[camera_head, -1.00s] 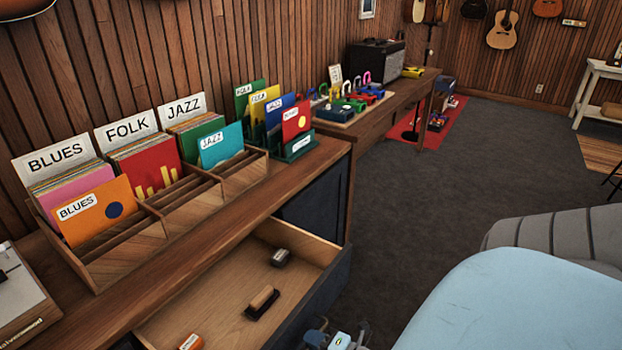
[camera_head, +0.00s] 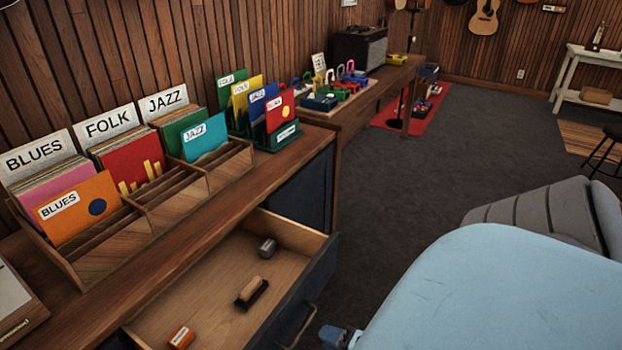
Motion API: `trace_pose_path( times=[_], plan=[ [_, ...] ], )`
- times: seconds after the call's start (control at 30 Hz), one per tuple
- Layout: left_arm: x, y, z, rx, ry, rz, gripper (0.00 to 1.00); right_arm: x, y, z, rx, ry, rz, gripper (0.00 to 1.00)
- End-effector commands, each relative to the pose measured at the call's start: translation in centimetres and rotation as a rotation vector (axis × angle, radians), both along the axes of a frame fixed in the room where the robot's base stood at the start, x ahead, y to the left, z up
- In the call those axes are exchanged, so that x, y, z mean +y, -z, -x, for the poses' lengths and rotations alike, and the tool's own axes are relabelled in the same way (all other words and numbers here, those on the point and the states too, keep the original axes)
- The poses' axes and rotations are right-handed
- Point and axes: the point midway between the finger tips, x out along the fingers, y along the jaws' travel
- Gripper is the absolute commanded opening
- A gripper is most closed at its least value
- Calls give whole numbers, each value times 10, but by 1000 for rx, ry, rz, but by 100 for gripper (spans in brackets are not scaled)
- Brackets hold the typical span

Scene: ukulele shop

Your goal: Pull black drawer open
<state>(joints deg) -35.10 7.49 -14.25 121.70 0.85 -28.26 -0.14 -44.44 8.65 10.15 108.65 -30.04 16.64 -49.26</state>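The black drawer (camera_head: 322,268) is pulled out from under the wooden counter, and its pale wood inside shows. Its dark front faces right, with a bar handle (camera_head: 304,328) near the bottom edge of the view. In the drawer lie a small grey-topped block (camera_head: 268,248), a wood-and-black brush (camera_head: 252,292) and an orange item (camera_head: 181,338). My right gripper (camera_head: 333,337) shows only partly at the bottom edge, just right of the handle and seemingly apart from it. Its fingers are too cut off to judge. My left gripper is out of view.
The counter (camera_head: 222,212) carries a wooden record rack (camera_head: 165,222) and a green record stand (camera_head: 278,137). A table (camera_head: 372,90) with small coloured items and an amplifier stands behind. Dark carpet (camera_head: 420,150) is free to the right. My light-blue arm cover fills the lower right.

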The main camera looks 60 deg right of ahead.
Motion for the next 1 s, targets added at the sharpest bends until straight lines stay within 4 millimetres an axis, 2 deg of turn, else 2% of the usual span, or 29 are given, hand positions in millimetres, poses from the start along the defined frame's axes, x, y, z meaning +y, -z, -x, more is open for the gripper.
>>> trace_pose_path(
  times=[0.03, 0.1, 0.33, 0.5, 1.0],
  plan=[
    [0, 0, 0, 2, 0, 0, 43, -1, -3, 13, 3, 2, 0, 36],
    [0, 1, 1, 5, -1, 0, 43, -2, -6, 27, 2, 1, -2, 36],
    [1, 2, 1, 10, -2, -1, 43, -4, -12, 57, 0, 1, -2, 36],
    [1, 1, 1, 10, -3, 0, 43, -5, -14, 62, -1, 1, 0, 36],
    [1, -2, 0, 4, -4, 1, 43, -5, -13, 62, -1, 0, -1, 36]
  ],
)
